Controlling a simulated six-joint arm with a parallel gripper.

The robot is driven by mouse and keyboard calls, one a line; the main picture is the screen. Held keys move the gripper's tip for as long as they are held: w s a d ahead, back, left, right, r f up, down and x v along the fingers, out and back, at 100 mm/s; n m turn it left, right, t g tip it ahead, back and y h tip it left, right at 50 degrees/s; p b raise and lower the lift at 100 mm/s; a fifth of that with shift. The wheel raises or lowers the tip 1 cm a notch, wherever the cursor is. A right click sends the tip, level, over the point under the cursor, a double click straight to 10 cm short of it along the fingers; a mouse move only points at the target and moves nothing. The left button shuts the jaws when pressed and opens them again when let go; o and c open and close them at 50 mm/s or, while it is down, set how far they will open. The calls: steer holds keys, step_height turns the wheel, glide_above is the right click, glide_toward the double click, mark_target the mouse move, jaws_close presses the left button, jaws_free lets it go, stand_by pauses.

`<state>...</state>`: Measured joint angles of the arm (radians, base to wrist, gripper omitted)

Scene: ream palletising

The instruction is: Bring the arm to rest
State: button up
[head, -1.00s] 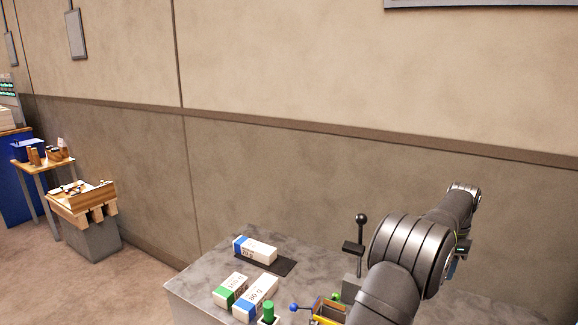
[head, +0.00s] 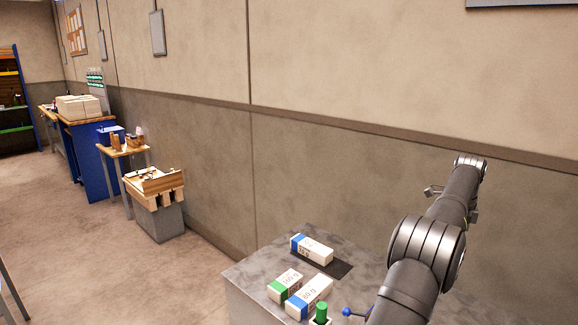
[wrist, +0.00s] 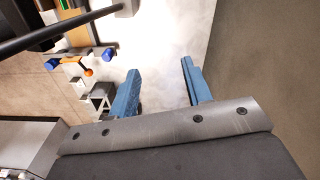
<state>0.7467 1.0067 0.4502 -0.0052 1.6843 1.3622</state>
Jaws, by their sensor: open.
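My arm rises at the right of the head view, with dark grey links. My gripper (head: 434,191) shows there as a small grey shape left of the arm's upper end, above the grey table (head: 250,275) and in front of the wall. In the wrist view my gripper (wrist: 160,85) has two blue fingers standing well apart with nothing between them. Paper reams lie on the table: a blue-and-white one (head: 318,251) on a dark mat, a green-and-white one (head: 287,285) and another blue-and-white one (head: 312,298) nearer. The gripper is apart from all of them.
A green cylinder (head: 321,312) and a blue knob (head: 346,312) are by the table's near side. A wooden pallet stand (head: 155,185), a small table (head: 124,151) and a blue bench (head: 88,165) stand at left. Open floor lies between.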

steer(key=w+a+n, duration=0.1)
steer(key=w+a, duration=0.4)
steer(key=a, duration=0.2)
steer(key=a+f+n, duration=0.2)
steer(key=a+n, duration=0.2)
steer(key=a, duration=0.4)
steer(key=a+f+n, duration=0.3)
steer(key=a+n, duration=0.1)
steer(key=a, duration=0.5)
steer(key=w+a+f+n, duration=0.1)
steer(key=a+f+n, duration=0.2)
steer(key=a, duration=0.6)
steer(key=shift+n, duration=1)
steer(key=shift+w+a+f, duration=0.1)
